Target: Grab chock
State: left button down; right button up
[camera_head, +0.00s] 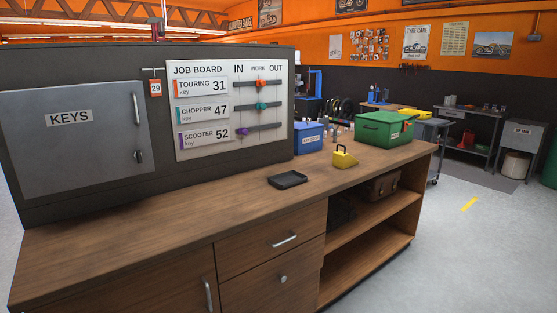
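A yellow wedge-shaped block with a handle on top, which looks like the chock (344,159), sits on the wooden counter (180,215), right of the middle of the view. A dark shallow tray (288,180) lies on the counter to its left and nearer to me. The chock stands apart from the tray and from the green box behind it. Neither of my grippers is in view.
A green box (384,130) and a blue box (308,138) stand behind the chock. A grey KEYS cabinet (80,150) and a job board (232,108) back the counter on the left. Open shelves (370,225) lie below. The counter's front left is clear.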

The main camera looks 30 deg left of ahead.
aim_at(341, 160)
jog(key=u, duration=1)
jog(key=i+l+u, duration=0.9)
jog(key=i+l, duration=0.05)
jog(key=l, duration=0.05)
